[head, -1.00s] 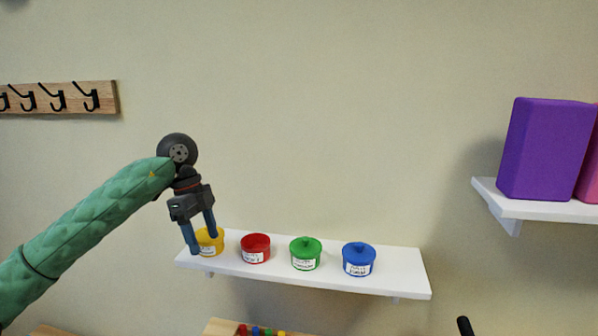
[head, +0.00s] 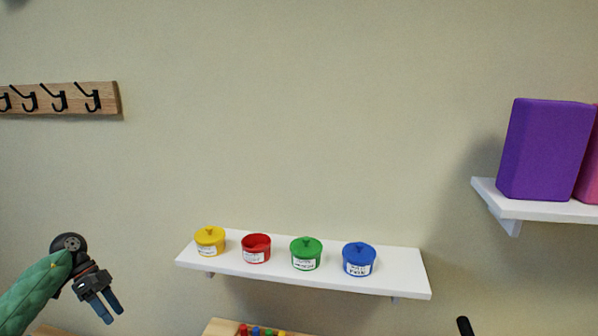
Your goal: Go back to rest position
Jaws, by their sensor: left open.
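My left gripper (head: 112,308) is at the lower left of the head view. Its fingers are apart and empty, pointing down and to the right. It is clear of the white shelf and left of it. My right gripper does not clearly show; only a small dark tip stands at the lower right edge.
A purple block (head: 545,150) stands on another shelf (head: 545,209). A hook rail (head: 112,98) hangs upper left.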

